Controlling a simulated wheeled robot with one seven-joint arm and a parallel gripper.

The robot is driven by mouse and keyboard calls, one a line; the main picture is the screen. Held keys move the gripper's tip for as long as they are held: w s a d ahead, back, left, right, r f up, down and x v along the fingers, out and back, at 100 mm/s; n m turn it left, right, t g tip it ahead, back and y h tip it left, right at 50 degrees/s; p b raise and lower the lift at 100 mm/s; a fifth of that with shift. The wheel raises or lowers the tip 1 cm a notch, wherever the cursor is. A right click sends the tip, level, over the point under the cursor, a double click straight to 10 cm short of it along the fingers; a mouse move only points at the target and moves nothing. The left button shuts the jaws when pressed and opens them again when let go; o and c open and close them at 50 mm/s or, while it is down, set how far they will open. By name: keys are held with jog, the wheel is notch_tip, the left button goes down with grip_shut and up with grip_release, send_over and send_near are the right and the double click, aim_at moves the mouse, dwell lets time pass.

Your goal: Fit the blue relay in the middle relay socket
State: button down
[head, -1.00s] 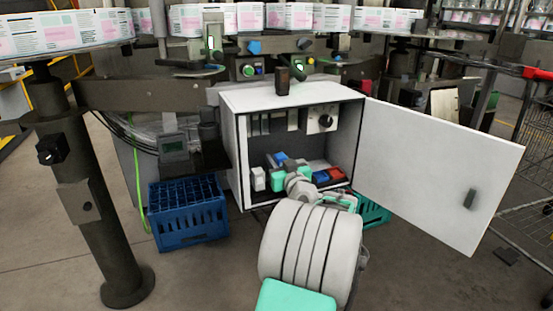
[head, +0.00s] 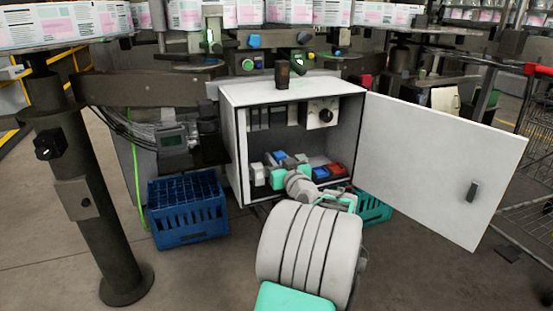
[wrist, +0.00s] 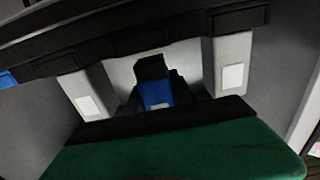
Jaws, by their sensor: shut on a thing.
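The blue relay (wrist: 155,92) shows in the middle of the wrist view, with a small pale label. My gripper (wrist: 156,82) is shut on it, dark fingers on either side. A pale block (wrist: 88,92) and another pale block (wrist: 232,65), each with a white label, stand to its left and right, apart from it. A dark strip (wrist: 140,38) with rectangular outlines crosses beyond them. I cannot tell whether the relay touches a socket; the middle socket is not clearly visible. In the head view my gripper is inside the open cabinet (head: 290,92), partly hidden by my arm.
The cabinet door (head: 440,165) stands open to the right. A blue part (head: 320,173) and a red part (head: 336,169) sit low inside the cabinet. A blue crate (head: 188,210) stands left on the floor; a green crate (head: 373,209) is partly hidden behind my arm.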

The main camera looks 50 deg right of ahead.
jog(key=shift+f+b, duration=0.75)
jog(key=shift+f, duration=0.15)
jog(key=c, duration=1)
grip_release()
jog(key=p+v, duration=0.1)
jog(key=v, duration=0.6)
jog(key=shift+s+r+p, duration=0.1)
jog(key=shift+p, duration=0.2)
jog(key=shift+s+a, duration=0.2)
jog(key=shift+s, duration=0.1)
